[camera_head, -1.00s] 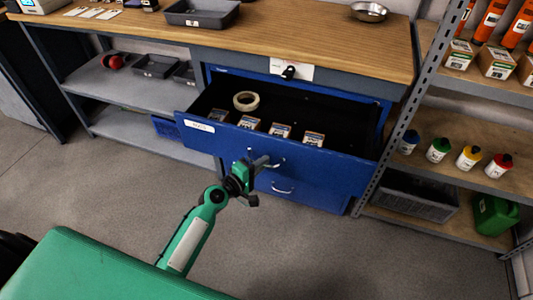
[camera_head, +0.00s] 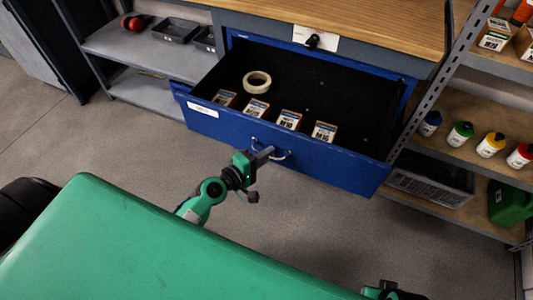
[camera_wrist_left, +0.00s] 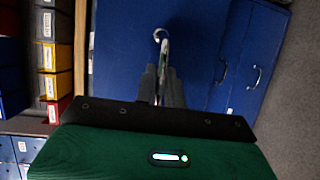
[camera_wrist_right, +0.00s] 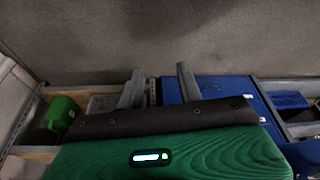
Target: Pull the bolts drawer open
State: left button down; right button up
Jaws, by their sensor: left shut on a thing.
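The blue bolts drawer (camera_head: 330,165) stands pulled out of the blue cabinet under the workbench, with a white label at its front left. Inside lie several small labelled boxes (camera_head: 289,120) and a roll of tape (camera_head: 256,82). My left gripper (camera_head: 264,156) is shut on the drawer's metal handle (camera_head: 283,155); the handle also shows between the fingers in the left wrist view (camera_wrist_left: 162,42). My right gripper (camera_wrist_right: 158,85) is open and empty, its fingers apart above the floor in the right wrist view; in the head view only a bit of that arm shows at the bottom edge.
The wooden workbench top (camera_head: 390,22) is above the drawer. A metal shelf post (camera_head: 440,75) stands close to the drawer's right side, with bottles (camera_head: 460,135) on the rack. Grey shelves (camera_head: 130,45) are at left. The floor in front is clear.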

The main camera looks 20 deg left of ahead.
pick_arm(q)
jog(key=c, duration=1.5)
grip_release()
